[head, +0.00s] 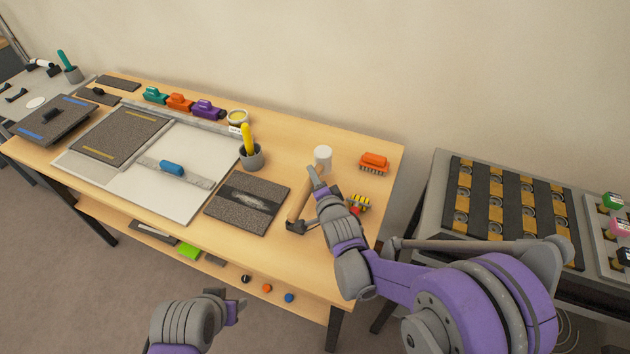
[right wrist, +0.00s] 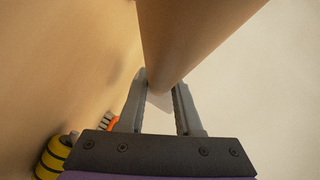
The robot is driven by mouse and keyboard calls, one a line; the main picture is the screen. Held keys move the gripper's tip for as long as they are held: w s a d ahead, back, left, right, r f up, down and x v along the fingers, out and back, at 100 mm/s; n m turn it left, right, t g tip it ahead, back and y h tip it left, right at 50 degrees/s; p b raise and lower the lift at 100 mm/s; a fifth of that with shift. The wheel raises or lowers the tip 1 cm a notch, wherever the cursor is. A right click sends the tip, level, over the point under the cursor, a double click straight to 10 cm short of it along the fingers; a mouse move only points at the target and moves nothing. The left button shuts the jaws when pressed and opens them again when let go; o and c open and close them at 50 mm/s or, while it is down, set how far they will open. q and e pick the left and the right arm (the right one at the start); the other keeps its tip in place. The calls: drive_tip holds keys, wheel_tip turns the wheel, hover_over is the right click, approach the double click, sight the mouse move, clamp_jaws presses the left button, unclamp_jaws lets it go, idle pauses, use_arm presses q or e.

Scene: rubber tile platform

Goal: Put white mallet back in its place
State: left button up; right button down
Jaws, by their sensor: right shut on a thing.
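The white mallet has a white cylindrical head (head: 323,154) and a wooden handle (head: 301,201). The handle also fills the upper middle of the right wrist view (right wrist: 190,35). My right gripper (head: 316,181) is shut on the handle, just below the white head; in the right wrist view its fingers (right wrist: 160,100) stand on both sides of it. The mallet is tilted over the right part of the wooden table (head: 270,127). I cannot tell whether it touches the table. My left gripper (head: 237,305) is empty in front of the table; its finger gap is unclear.
A dark block (head: 298,227) lies by the handle's lower end. A yellow-black striped item (head: 358,203) is close to my right arm, and an orange brush (head: 374,162) is behind it. A grey cup (head: 251,156) and a dark textured mat (head: 235,203) are to the left.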

drive_tip(key=shift+f, duration=0.5)
drive_tip(key=shift+f+b, duration=0.5)
drive_tip(key=shift+f, duration=0.05)
drive_tip(key=shift+f, duration=0.1)
drive_tip(key=c, duration=0.6)
unclamp_jaws()
